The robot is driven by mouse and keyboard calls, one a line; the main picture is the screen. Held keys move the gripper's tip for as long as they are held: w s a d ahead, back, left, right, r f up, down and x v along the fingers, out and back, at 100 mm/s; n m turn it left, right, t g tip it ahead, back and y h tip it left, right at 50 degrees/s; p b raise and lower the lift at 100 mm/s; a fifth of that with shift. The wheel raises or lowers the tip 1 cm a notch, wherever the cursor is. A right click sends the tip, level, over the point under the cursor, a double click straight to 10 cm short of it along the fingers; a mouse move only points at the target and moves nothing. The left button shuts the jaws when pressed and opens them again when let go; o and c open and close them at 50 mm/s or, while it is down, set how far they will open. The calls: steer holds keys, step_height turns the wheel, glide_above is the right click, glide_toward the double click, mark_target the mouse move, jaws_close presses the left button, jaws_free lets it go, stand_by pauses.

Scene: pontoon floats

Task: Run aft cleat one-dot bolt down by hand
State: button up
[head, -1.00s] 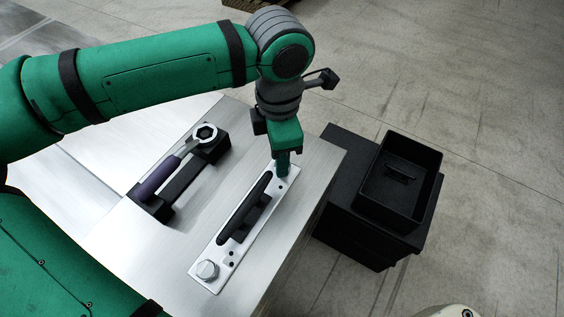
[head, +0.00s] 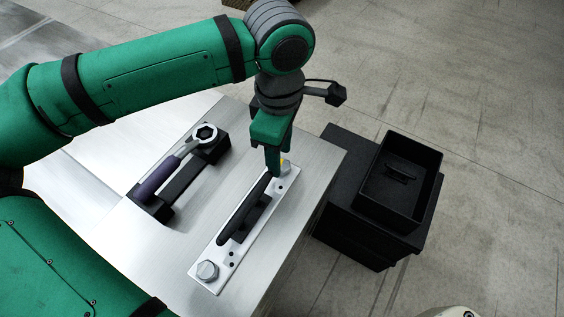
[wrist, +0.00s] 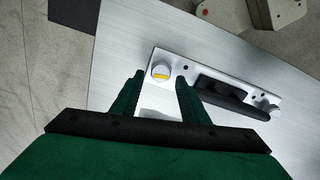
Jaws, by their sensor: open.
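The cleat plate (head: 206,283) lies on the metal bench with a black cleat (head: 245,212) along its middle. My gripper (head: 273,173) is open, pointing down, close beside this bolt. In the wrist view the bolt appears between the open fingertips (wrist: 159,76); I cannot tell whether they touch it. A hex bolt (head: 207,270) sits at the near, two-dot end.
A ring-ended wrench (head: 165,173) with a purple handle lies on a black holder (head: 213,152) left of the plate. A black open bin (head: 375,208) with a small dark part inside stands on a black stand (head: 338,221) off the bench's right edge. The bench around the plate is clear.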

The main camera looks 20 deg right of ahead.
steer(key=shift+r, duration=2.55)
step_height(320, 180, up, 11)
steer(key=shift+a+f, duration=0.1)
steer(key=shift+f, duration=0.05)
